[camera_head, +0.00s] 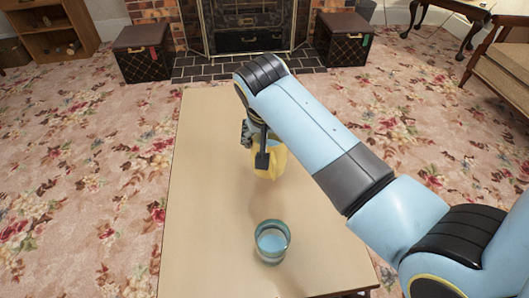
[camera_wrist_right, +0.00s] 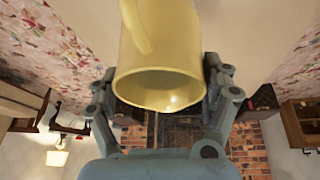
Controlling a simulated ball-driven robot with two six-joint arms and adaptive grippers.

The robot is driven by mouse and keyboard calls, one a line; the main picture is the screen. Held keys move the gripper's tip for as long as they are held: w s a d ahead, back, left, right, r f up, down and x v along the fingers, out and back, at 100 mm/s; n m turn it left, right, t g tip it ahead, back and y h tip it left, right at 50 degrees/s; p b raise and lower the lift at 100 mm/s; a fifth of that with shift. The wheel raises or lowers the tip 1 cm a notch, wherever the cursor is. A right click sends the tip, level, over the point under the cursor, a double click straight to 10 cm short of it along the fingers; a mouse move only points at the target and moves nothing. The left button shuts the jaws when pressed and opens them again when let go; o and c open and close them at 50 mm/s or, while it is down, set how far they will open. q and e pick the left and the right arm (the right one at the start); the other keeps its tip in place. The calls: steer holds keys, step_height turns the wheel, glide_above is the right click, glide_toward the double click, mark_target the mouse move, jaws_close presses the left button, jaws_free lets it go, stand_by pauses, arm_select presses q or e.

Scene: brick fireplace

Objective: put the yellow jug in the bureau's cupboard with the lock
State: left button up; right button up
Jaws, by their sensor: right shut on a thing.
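The yellow jug (camera_head: 279,163) is over the far part of the table in the camera_head view. My right gripper (camera_head: 262,158) is shut on it, and the arm partly covers it. In the right wrist view the jug (camera_wrist_right: 165,50) fills the upper middle, its round open mouth towards the camera, between the two fingers of the right gripper (camera_wrist_right: 160,85). A shadow on the tabletop suggests that the jug is raised. I cannot make out a bureau or a cupboard with a lock. My left gripper is not in view.
A blue-teal glass (camera_head: 271,241) stands on the pale table (camera_head: 200,200). Dark boxes (camera_head: 143,50) (camera_head: 342,38) flank the fireplace (camera_head: 248,30). A wooden shelf unit (camera_head: 50,42) is at the far left, a chair (camera_head: 505,65) at the far right. Flowered carpet around the table is clear.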

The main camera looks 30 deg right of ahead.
steer(key=shift+w+f, duration=0.45)
steer(key=shift+w, duration=0.35)
step_height(320, 180, down, 4)
steer(key=shift+b, duration=1.05)
steer(key=shift+r, duration=0.1)
steer(key=o, duration=1.4)
steer(key=shift+s, duration=0.1)
steer(key=shift+c, duration=0.2)
steer(key=shift+o, duration=1.2)
